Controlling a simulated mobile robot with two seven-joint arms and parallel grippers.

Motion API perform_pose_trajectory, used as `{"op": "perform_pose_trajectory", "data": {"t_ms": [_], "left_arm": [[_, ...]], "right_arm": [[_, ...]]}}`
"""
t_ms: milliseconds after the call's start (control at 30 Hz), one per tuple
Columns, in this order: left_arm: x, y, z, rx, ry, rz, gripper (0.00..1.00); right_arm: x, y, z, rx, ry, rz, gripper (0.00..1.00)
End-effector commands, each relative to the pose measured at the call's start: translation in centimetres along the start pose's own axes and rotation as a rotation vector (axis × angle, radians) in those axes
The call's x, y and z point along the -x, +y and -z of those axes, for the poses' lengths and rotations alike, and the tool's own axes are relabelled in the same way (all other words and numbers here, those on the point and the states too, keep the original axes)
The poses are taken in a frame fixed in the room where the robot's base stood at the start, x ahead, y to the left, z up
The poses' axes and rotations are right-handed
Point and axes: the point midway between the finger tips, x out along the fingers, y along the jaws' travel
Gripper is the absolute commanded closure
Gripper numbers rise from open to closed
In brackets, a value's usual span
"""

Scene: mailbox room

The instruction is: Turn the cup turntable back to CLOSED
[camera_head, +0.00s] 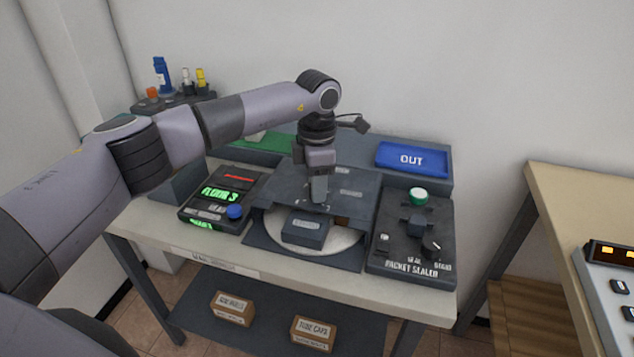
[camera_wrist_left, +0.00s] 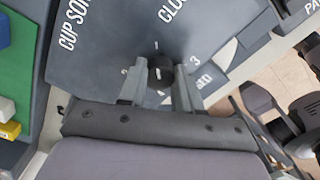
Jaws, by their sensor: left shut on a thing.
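The cup turntable unit (camera_head: 345,185) is a dark grey housing in the middle of the table, with a pale round disc (camera_head: 345,240) partly showing under its front. My left gripper (camera_head: 319,192) points down at the top of the housing. In the left wrist view its two fingers (camera_wrist_left: 160,82) are shut on a small black knob (camera_wrist_left: 154,72) on the panel. The panel around the knob bears the numbers 1 and 3 and partly cut-off lettering, "CUP SOR" and "CLO". The gripper hides much of the knob in the head view. My right gripper does not show.
A display box reading FLOOR 3 (camera_head: 215,205) stands left of the housing. A packet sealer (camera_head: 412,235) with a green button stands right. A blue OUT tray (camera_head: 411,160) lies behind. Several bottles (camera_head: 180,78) stand back left. Another table (camera_head: 570,200) is at the right.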

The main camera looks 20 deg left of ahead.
Motion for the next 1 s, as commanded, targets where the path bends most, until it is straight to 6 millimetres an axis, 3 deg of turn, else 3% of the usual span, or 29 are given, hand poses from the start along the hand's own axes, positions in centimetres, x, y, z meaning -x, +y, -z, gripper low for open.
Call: {"op": "perform_pose_trajectory", "data": {"t_ms": [233,267,300,333,667,1000], "left_arm": [[0.2,0.2,0.0,0.001,-0.001,-0.007,1.0],[0.2,0.2,0.0,0.001,-0.001,-0.007,0.6],[0.2,0.2,0.0,0.001,-0.001,-0.006,0.47],[0.2,0.2,0.0,0.001,-0.001,-0.006,0.41],[0.4,0.1,0.0,-0.001,-0.001,-0.003,0.41],[5.4,0.1,0.0,0.0,-0.003,-0.005,0.41]], "right_arm": [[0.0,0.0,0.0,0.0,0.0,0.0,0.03],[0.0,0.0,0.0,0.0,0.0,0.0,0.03],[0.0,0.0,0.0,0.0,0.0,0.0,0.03],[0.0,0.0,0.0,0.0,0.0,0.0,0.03],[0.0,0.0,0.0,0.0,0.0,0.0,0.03],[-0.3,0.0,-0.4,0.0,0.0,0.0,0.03]]}}
